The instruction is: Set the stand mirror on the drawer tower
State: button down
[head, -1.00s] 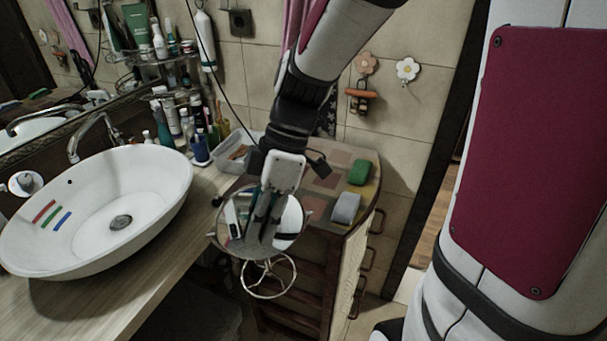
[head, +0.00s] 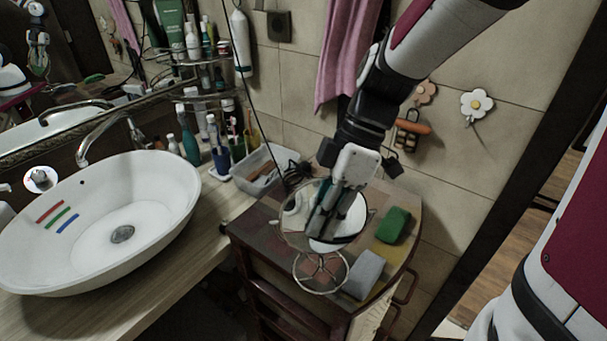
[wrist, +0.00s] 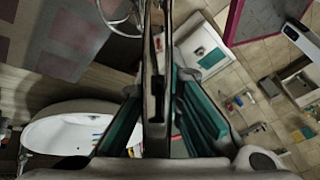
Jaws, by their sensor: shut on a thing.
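The stand mirror (head: 296,214) is round, with a thin wire ring base (head: 321,287). My gripper (head: 320,232) is shut on the mirror's disc, which shows nearly edge-on between the fingers in the wrist view (wrist: 154,70). The drawer tower (head: 262,232) has a patchwork top and stands right of the sink counter. In the head view the mirror and its base overlap the tower's top near its front edge. I cannot tell whether the base touches the top. Part of the disc is hidden behind my fingers.
A green sponge (head: 394,225) and a grey block (head: 364,272) lie on the tower's right side, close to the mirror. A clear bin (head: 258,172) stands behind on the left, near dark cables. The oval basin (head: 150,205) is at left. The tiled wall is behind.

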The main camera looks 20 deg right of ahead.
jog(key=w+d+f, duration=0.2)
jog(key=w, duration=0.5)
jog(key=w+d+f, duration=0.2)
jog(key=w+f, duration=0.1)
jog(key=w, duration=0.4)
jog(key=shift+w+d+p, duration=0.25)
jog(key=shift+w+p, duration=0.1)
jog(key=c, duration=1.7)
grip_release()
jog(key=shift+f, duration=0.1)
